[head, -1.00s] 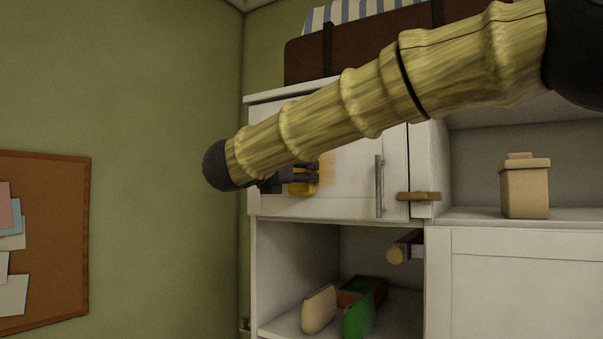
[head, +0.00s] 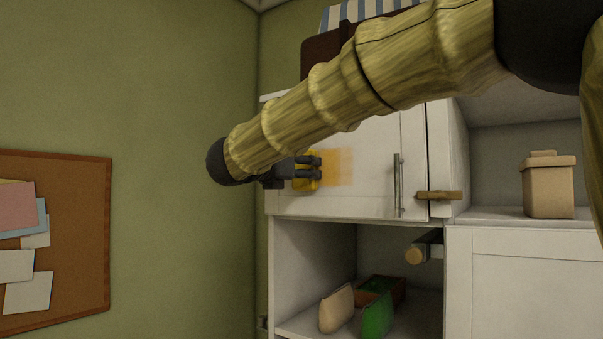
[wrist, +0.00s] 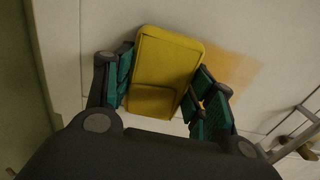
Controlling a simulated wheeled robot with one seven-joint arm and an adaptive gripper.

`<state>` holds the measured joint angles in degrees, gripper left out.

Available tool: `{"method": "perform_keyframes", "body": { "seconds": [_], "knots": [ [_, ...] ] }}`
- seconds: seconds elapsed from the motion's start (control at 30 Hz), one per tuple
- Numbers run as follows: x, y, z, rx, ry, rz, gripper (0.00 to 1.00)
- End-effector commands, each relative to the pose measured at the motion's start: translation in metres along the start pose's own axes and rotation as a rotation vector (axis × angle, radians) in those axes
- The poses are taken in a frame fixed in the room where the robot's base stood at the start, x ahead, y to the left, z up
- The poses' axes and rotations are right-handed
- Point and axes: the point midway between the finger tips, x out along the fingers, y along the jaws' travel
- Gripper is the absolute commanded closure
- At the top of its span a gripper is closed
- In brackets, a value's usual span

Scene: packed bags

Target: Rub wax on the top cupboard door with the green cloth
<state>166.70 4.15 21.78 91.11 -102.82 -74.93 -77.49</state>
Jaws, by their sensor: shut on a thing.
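My gripper (head: 312,168) is in front of the lower left part of the white top cupboard door (head: 376,140). It is shut on a yellow, pad-like thing (wrist: 166,68), which also shows in the head view (head: 301,184). The held thing is yellow, not green. It is at or very close to the door; I cannot tell whether it touches. A pale orange patch (head: 340,167) is on the door just right of my gripper, and it also shows in the wrist view (wrist: 232,72). A green pouch-like thing (head: 377,315) stands on the open shelf below. My arm hides the door's upper left.
The door has a vertical metal handle (head: 397,185) and a wooden latch (head: 438,196) at its right. A rod (head: 416,254) sticks out below. A beige pouch (head: 337,308) and a box are on the shelf. A beige canister (head: 548,188) stands right. A pinboard (head: 82,250) hangs left.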

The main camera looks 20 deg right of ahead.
Motion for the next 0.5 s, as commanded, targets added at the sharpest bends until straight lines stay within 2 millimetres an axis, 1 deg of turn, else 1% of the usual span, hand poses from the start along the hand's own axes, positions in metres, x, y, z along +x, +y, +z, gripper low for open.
{"method": "perform_keyframes", "body": {
  "seconds": [0.1, 0.2, 0.37, 0.5],
  "knots": [
    [0.001, -0.001, 0.010, 0.002, -0.002, -0.002, 0.64],
    [0.001, -0.001, 0.014, 0.003, -0.001, -0.001, 0.64],
    [0.001, -0.003, 0.015, 0.002, -0.001, -0.001, 0.64],
    [0.002, -0.010, 0.015, 0.002, -0.002, -0.001, 0.64]
  ]
}}
